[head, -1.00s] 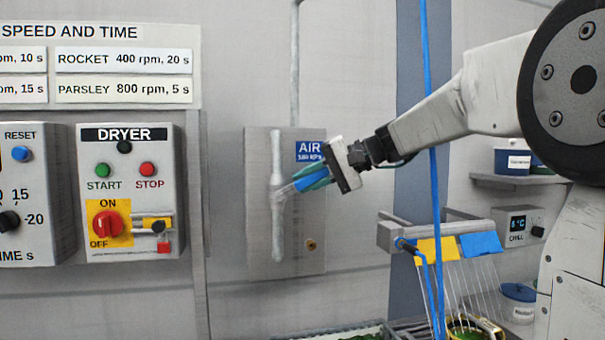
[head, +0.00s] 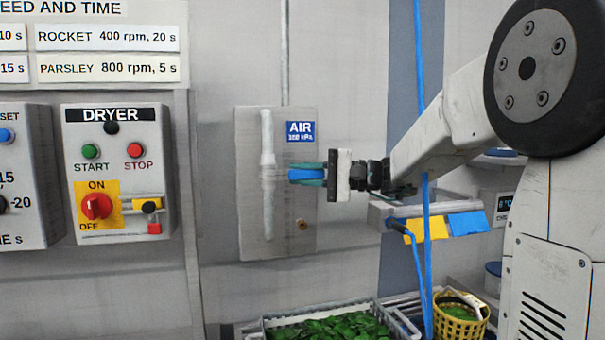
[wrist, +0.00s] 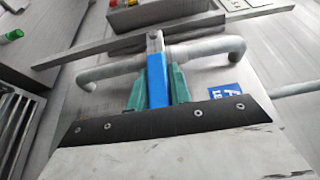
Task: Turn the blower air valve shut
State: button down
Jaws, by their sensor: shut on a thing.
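The air valve has a blue lever (head: 305,175) on a grey vertical pipe (head: 267,215), mounted on a grey panel (head: 249,243) by the blue AIR sign (head: 300,132). The lever points right from the pipe, level and about square across it. My gripper (head: 308,174) is shut on the lever, with a green finger on either side. In the wrist view the blue lever (wrist: 157,85) sits between the fingers, crossing the pipe (wrist: 208,50) at about a right angle. Its inner end at the pipe is partly hidden in the head view.
The dryer box (head: 119,170) with its red knob is left of the panel. A rail with yellow and blue tags (head: 427,229) is right of the panel. A crate of greens (head: 265,326) and a yellow basket (head: 459,318) stand below.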

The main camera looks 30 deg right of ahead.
jog(key=c, duration=1.3)
grip_release()
jog(key=shift+a, duration=0.1)
jog(key=v, duration=0.8)
